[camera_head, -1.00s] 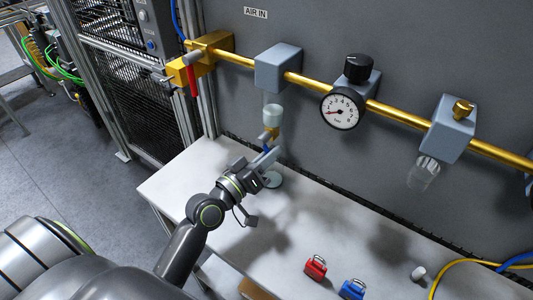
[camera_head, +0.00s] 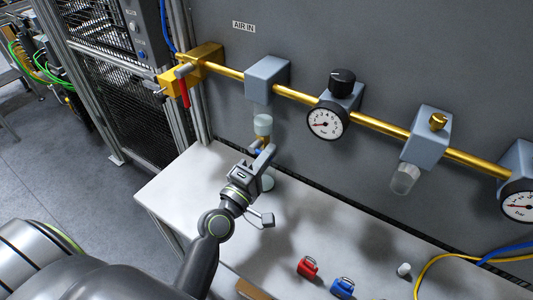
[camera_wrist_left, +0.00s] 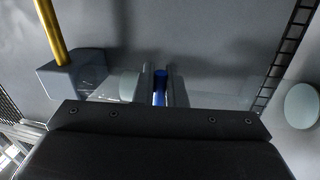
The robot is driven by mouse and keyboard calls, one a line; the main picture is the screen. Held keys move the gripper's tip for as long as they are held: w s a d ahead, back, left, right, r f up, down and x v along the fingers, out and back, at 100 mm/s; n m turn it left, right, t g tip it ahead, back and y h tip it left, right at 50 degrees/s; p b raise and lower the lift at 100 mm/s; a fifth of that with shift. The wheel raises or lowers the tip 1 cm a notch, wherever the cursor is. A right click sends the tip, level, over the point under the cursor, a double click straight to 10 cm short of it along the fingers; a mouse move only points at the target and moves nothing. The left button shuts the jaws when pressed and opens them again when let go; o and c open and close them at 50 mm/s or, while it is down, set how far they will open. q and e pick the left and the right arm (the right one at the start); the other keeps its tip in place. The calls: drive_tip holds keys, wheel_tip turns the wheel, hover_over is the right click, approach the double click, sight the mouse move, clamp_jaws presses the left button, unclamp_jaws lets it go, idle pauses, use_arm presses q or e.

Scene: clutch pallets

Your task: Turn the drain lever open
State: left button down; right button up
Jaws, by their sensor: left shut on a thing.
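The drain lever is small and blue. It shows in the wrist view (camera_wrist_left: 160,88) between my finger pads, and as a small blue bit in the head view (camera_head: 257,152). It sits at the brass drain under the clear filter bowl (camera_head: 263,125), which hangs from a grey block (camera_head: 267,80) on the brass pipe. My left gripper (camera_head: 264,157) is shut on the blue lever, its fingers reaching up from the lower left. The fingers hide part of the lever and drain, so its exact angle is hard to tell. My right gripper is not in view.
A pale round dish (camera_head: 267,183) stands on the white bench (camera_head: 185,185) below the drain. A red padlock (camera_head: 307,267), a blue padlock (camera_head: 343,287) and a white cylinder (camera_head: 404,269) lie right. A pressure gauge (camera_head: 326,121) and red-handled valve (camera_head: 185,93) are on the pipe.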

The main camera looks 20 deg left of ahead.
use_arm(q)
drive_tip(key=shift+r+n, duration=0.2)
drive_tip(key=shift+n, duration=0.5)
drive_tip(key=c, duration=1.6)
unclamp_jaws()
drive_tip(key=shift+c, duration=0.2)
drive_tip(key=b+v, duration=0.7)
drive_tip(key=v, duration=1)
drive_tip(key=shift+s, duration=0.25)
drive_tip(key=shift+d, duration=0.1)
